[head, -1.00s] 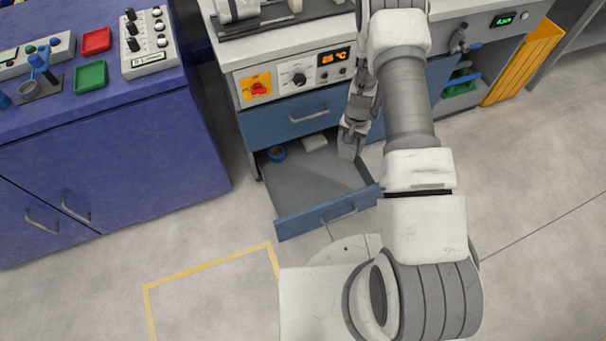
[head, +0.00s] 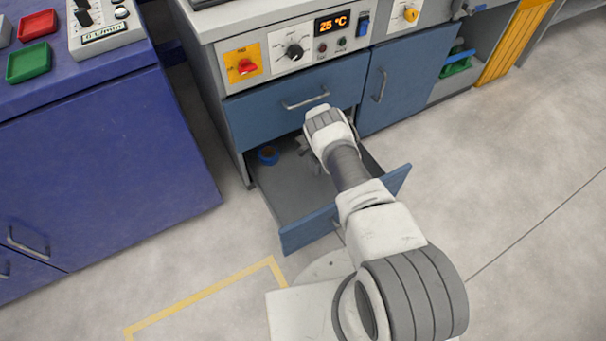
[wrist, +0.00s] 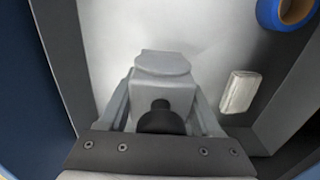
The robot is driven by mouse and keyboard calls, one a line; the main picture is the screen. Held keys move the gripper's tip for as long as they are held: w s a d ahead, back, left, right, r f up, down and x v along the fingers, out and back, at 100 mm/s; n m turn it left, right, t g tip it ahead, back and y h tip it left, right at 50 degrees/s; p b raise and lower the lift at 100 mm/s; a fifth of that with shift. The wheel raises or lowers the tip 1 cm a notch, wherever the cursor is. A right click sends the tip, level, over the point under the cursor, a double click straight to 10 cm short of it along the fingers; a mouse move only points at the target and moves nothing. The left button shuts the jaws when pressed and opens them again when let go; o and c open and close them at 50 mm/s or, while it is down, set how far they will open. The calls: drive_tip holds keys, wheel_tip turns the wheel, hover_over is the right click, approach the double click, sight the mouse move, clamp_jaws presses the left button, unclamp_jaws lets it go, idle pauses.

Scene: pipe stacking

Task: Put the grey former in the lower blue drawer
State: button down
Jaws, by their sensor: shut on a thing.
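The lower blue drawer (head: 303,231) is pulled open below the closed upper drawer in the head view. In the wrist view my gripper (wrist: 161,108) is shut on the grey former (wrist: 163,88), a grey piece with a wider rounded end. The gripper points down into the drawer, with the drawer's grey floor below the former. I cannot tell whether the former touches the floor.
The upper drawer (head: 275,112) is close behind my arm. The drawer's front left floor is clear.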

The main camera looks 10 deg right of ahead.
drive_tip(key=shift+a+f, duration=0.2)
drive_tip(key=shift+f, duration=0.2)
drive_tip(key=s+a+f, duration=0.1)
drive_tip(key=s+f, duration=0.1)
drive_tip(key=s, duration=0.1)
drive_tip(key=s+a+f+p, duration=0.1)
drive_tip(key=s+f, duration=0.1)
drive_tip(key=s, duration=0.2)
drive_tip(key=s+a+f+p, duration=0.1)
drive_tip(key=s+f, duration=0.2)
drive_tip(key=s, duration=0.1)
drive_tip(key=shift+a, duration=0.1)
drive_tip(key=shift+f+b, duration=1.05)
drive_tip(key=shift+f, duration=0.85)
drive_tip(key=shift+f, duration=0.1)
drive_tip(key=shift+f, duration=0.1)
drive_tip(key=shift+c, duration=0.4)
unclamp_jaws()
